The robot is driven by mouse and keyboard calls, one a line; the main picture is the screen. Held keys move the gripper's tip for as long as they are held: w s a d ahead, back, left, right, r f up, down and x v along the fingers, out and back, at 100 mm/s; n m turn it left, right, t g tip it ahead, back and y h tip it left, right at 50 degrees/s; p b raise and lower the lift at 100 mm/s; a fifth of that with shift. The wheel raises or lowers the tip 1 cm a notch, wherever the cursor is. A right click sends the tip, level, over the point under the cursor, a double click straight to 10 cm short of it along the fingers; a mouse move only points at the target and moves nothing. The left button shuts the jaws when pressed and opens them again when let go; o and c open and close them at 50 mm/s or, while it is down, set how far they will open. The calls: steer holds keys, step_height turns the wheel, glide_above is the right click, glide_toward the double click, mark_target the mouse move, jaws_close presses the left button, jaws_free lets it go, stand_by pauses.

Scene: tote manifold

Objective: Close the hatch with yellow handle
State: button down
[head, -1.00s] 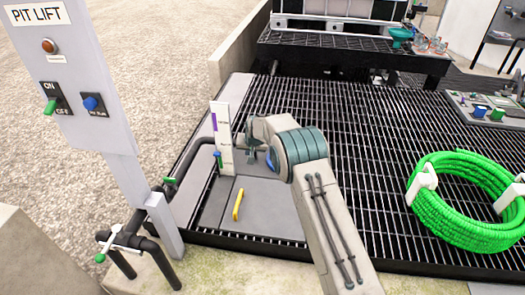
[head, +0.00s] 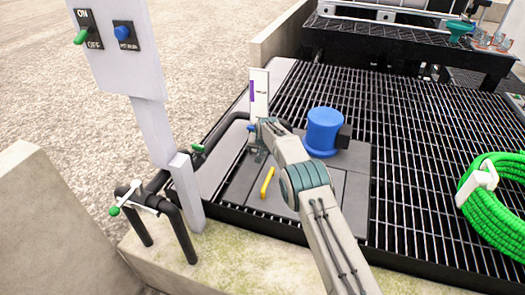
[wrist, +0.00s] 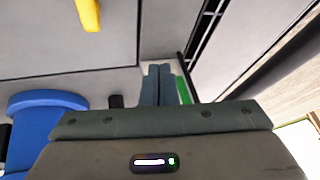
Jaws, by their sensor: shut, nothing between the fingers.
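The yellow handle (head: 267,182) stands on a grey hatch panel (head: 241,184) that appears to lie flat, level with the neighbouring grey plates. The handle also shows at the top of the wrist view (wrist: 88,14). My gripper (head: 262,155) is just beyond the handle, near the white marked post, and does not touch the handle. In the wrist view my gripper's dark fingers (wrist: 158,84) are together with nothing between them. My forearm covers part of the plates to the right of the handle.
A blue cylinder (head: 323,132) stands on the plates right of my gripper. A white marked post (head: 259,92) stands behind it. A green hose coil (head: 493,205) lies on the grating at right.

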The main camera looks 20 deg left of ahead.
steer(key=shift+f, duration=0.1)
stand_by(0.6)
steer(key=p+v, duration=0.1)
steer(key=v, duration=1.3)
steer(key=s+d+r+m+h+p, duration=0.1)
steer(key=s+d+r+p, duration=0.4)
steer(key=d+r, duration=0.65)
steer(key=s+d+r+h+p, duration=0.1)
steer(key=s+d+r+p, duration=0.1)
steer(key=s+d+r, duration=0.75)
steer(key=s+d+r+g+p, duration=0.1)
steer(key=s+d+r+p, duration=0.2)
steer(key=s+d, duration=0.6)
steer(key=s+d+r+m+g+h+p, duration=0.1)
steer(key=s+d+r+p, duration=0.3)
steer(key=s+d, duration=0.6)
steer(key=s, duration=0.6)
steer(key=shift+r, duration=0.25)
steer(key=shift+d, duration=0.15)
